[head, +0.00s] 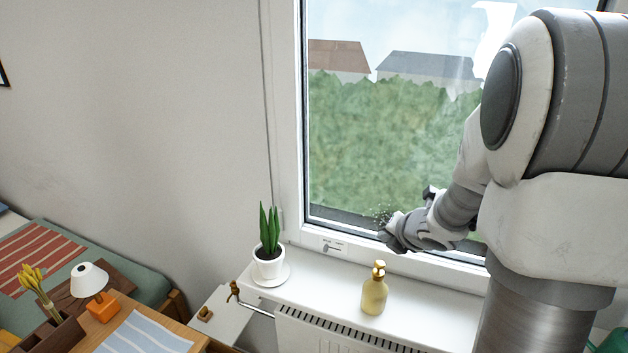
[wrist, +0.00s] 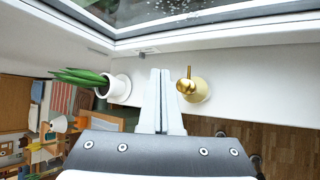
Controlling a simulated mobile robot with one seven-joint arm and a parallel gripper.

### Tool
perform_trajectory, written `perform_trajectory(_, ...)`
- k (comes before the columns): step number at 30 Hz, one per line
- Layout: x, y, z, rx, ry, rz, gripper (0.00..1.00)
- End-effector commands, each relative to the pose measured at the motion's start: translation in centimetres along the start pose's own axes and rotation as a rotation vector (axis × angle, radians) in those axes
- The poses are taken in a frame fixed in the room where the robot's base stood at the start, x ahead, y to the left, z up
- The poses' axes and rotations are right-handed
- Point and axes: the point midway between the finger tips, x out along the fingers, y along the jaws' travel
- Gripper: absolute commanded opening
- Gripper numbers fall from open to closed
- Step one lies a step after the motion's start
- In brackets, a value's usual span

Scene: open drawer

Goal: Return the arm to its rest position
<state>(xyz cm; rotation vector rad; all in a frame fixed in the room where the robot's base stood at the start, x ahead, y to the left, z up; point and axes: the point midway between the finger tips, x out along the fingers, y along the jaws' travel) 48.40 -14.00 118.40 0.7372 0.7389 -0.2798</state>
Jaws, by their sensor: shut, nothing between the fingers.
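My arm reaches in from the right of the head view, folded in front of the window (head: 395,150), with its wrist (head: 415,230) above the sill. My gripper (wrist: 160,72) shows in the wrist view with its two pale fingers together and nothing between them. In that view the fingers lie between a potted plant on the left and a golden pump bottle on the right. They look apart from both. The fingers cannot be made out clearly in the head view.
A potted plant (head: 268,250) and a golden pump bottle (head: 374,292) stand on the white windowsill (head: 325,277), below my wrist. A radiator (head: 330,335) is under it. At lower left are a lamp (head: 95,290), a wooden desk (head: 140,325) and a bed (head: 120,270).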

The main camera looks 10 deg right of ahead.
Motion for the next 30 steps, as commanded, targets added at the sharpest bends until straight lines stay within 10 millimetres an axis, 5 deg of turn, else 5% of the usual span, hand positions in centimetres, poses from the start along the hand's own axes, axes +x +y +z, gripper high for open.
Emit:
perform_trajectory(5, -1.6, 0.9, 1.1, 0.138, -0.068, -0.031, 0.00)
perform_trajectory(14, -9.9, 2.6, 1.5, 0.878, -0.288, -0.099, 0.00)
perform_trajectory(20, -15.4, 3.0, -2.6, 1.432, -0.330, -0.120, 0.00)
perform_trajectory(30, -22.3, 3.8, -13.7, 2.194, -0.213, -0.274, 0.00)
